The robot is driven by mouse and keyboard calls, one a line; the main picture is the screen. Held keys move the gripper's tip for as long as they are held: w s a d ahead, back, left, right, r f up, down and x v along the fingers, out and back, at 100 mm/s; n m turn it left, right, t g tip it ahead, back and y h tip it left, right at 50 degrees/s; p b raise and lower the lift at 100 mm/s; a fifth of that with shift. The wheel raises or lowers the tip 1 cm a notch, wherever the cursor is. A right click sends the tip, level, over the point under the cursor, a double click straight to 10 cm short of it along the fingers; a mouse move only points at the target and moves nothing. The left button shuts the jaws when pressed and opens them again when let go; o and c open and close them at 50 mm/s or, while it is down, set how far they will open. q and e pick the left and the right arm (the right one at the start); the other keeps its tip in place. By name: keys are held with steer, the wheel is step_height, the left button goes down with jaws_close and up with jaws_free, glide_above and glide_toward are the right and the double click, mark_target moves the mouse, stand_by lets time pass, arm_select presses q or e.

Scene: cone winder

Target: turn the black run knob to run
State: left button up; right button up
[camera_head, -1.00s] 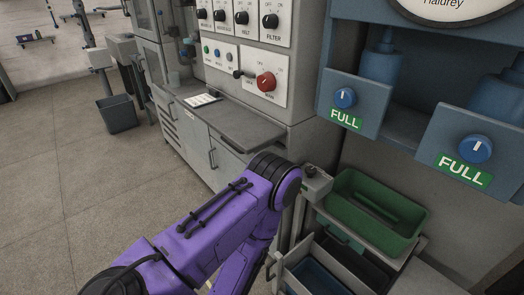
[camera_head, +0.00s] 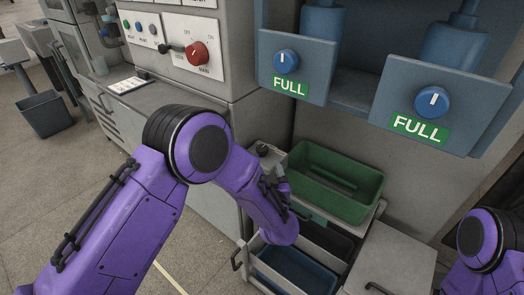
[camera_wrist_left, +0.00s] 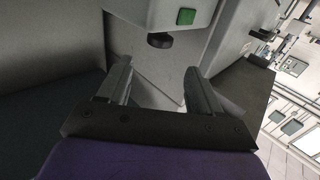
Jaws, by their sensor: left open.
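A small grey box with a black knob (camera_head: 263,149) stands just left of the green tray in the head view. In the left wrist view the black knob (camera_wrist_left: 160,40) sits under a pale housing with a green square, ahead of the fingers. My left gripper (camera_wrist_left: 158,72) is open, with nothing between its fingers. The knob shows beyond the fingertips, apart from them.
A green tray (camera_head: 334,181) sits above a blue bin (camera_head: 297,270). A cabinet panel carries a red knob (camera_head: 197,54) and a black lever. Two blue knobs (camera_head: 286,62) (camera_head: 432,101) marked FULL are at the upper right. A grey shelf juts out left.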

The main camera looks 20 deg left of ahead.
mark_target(263, 151)
arm_select(q)
steer(key=x, duration=1)
steer(key=shift+w+a+f, duration=0.1)
steer(key=shift+w+f, duration=0.05)
steer(key=shift+w, duration=0.05)
steer(key=c, duration=0.9)
